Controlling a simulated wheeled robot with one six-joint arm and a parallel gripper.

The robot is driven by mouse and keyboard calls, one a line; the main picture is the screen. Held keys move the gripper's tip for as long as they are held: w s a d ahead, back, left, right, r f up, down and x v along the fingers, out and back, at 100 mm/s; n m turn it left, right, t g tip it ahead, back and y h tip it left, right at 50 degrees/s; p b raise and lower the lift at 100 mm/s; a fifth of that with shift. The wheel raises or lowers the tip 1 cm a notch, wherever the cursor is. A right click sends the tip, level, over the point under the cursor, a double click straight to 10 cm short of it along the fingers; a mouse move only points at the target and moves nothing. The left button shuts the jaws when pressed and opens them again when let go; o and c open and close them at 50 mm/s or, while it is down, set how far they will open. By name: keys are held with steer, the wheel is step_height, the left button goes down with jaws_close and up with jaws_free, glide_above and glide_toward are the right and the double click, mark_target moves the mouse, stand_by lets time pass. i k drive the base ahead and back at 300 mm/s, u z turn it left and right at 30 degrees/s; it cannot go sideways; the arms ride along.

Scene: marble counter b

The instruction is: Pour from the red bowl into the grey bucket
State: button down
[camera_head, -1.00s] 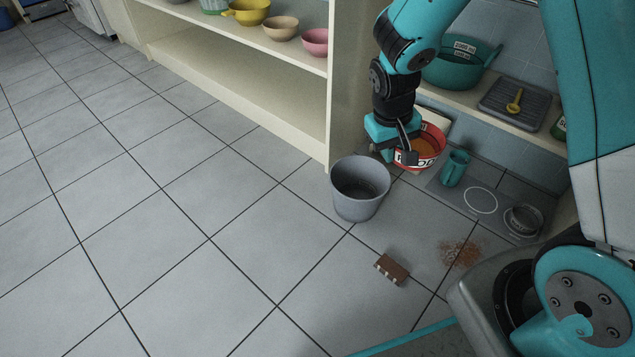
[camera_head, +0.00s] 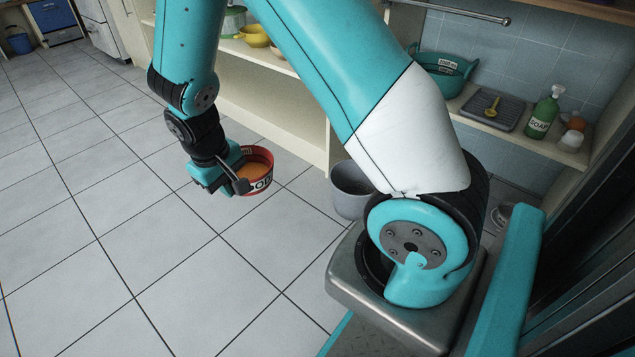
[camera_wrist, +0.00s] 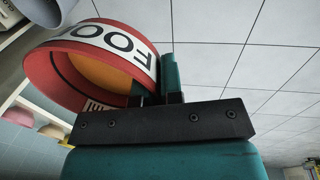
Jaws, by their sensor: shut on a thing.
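The red bowl (camera_head: 262,168) has a white band with black letters and orange-brown contents inside. My gripper (camera_head: 238,182) is shut on the bowl's rim and holds it above the tiled floor, left of the bucket. In the wrist view the bowl (camera_wrist: 75,50) fills the upper left, and my gripper's fingers (camera_wrist: 160,95) pinch its wall. The grey bucket (camera_head: 349,197) stands on the floor, partly hidden behind my arm. Part of a grey rounded thing, probably the bucket, shows at the wrist view's top left corner.
A cream shelf (camera_head: 290,125) with bowls, including a yellow one (camera_head: 255,36), stands behind. A green soap bottle (camera_head: 543,115) and a dark drying rack (camera_head: 492,108) sit on the right ledge beside a teal basin (camera_head: 440,68).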

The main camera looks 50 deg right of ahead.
mark_target(352, 189)
steer(key=u, duration=0.3)
steer(key=i, duration=2.8)
steer(key=z, duration=3.4)
steer(key=i, duration=0.4)
steer(key=z, duration=0.05)
